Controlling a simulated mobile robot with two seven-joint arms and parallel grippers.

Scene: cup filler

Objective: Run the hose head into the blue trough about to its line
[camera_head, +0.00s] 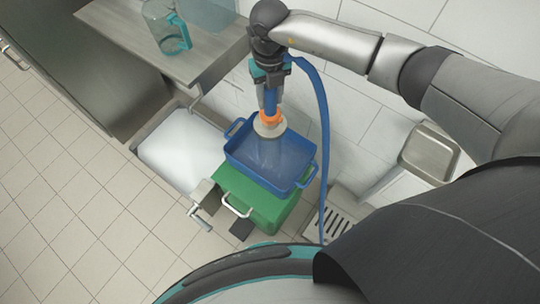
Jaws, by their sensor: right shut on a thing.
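The blue trough (307,163) is open-topped with a handle at each end and sits on a green box. My right gripper (270,100) is shut on the hose head (268,127), which has an orange collar and a pale round face. The head points down over the back left part of the trough, and a spray of water (270,153) falls from it inside the trough. The blue hose (321,110) loops from the head down to the right. I cannot make out the line or the water level. My left gripper is not in view.
The green box (262,207) has a metal handle. A white basin (182,150) stands to its left. A clear jug with a teal handle (165,28) stands on a grey counter (118,38). A metal tray (430,152) and a floor grate (330,222) lie at right. The tiled floor at left is clear.

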